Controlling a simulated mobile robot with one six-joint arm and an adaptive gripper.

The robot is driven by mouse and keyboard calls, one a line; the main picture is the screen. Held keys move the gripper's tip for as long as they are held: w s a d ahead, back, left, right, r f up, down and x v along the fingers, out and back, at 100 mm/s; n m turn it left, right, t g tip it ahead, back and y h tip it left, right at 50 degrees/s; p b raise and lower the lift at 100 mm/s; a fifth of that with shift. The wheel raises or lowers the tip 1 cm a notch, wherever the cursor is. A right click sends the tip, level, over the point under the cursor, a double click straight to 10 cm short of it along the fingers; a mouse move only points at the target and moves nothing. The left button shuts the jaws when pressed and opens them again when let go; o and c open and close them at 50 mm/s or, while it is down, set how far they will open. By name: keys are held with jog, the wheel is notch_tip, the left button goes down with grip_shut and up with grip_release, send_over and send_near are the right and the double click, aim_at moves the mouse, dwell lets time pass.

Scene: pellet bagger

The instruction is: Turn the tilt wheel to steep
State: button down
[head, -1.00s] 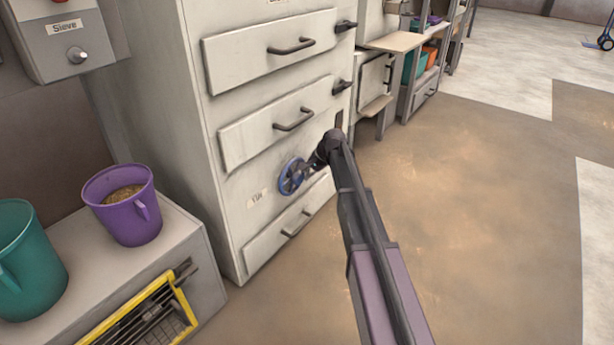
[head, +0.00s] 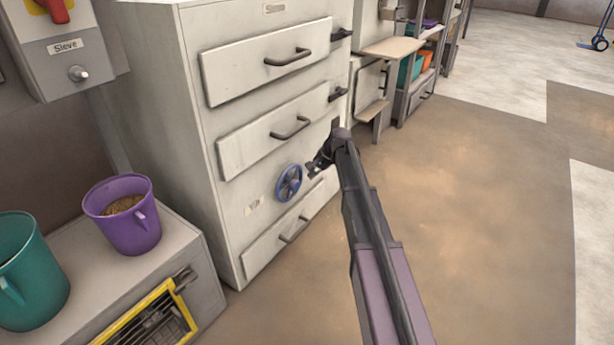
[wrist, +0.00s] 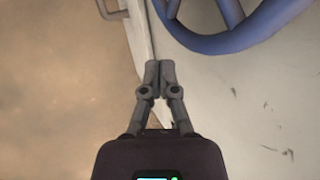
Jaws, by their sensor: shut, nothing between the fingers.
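The blue tilt wheel (head: 289,183) is on the front of the pale cabinet, between the middle and bottom drawers. A small label (head: 254,207) is at its lower left; its text is too small to read. My gripper (head: 312,173) is just right of the wheel in the head view, apart from it. In the wrist view my gripper (wrist: 153,68) is shut and empty, its fingertips together. Part of the blue wheel (wrist: 225,42) fills the top right there, beyond the fingertips. I cannot tell the wheel's setting.
The cabinet's drawers (head: 270,131) have dark handles. A purple bucket (head: 130,232) of pellets and a teal bucket (head: 38,280) stand on a low unit at the left. A sieve switch box (head: 85,52) hangs above. The floor (head: 460,210) at the right is clear.

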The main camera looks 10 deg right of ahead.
jog(key=w+d+r+p, duration=0.1)
jog(key=d+r+p, duration=0.4)
jog(key=d+r, duration=0.1)
jog(key=shift+d+r+p, duration=0.15)
jog(key=shift+d+p, duration=0.15)
jog(key=shift+d, duration=0.5)
jog(key=shift+a, duration=0.1)
jog(key=s+a+r+n+t+p, duration=0.1)
jog(key=s+a+r+n+t, duration=0.3)
jog(key=s+n, duration=0.3)
jog(key=s+a+r+n+t+p, duration=0.1)
jog(key=s+a+r+n+t, duration=0.3)
jog(key=n, duration=1)
jog(key=s+a+r, duration=0.1)
jog(key=s, duration=0.1)
jog(key=shift+s+r+y, duration=0.25)
jog(key=shift+s+y, duration=0.1)
jog(key=shift+y, duration=0.05)
jog(key=shift+w+a+f, duration=0.1)
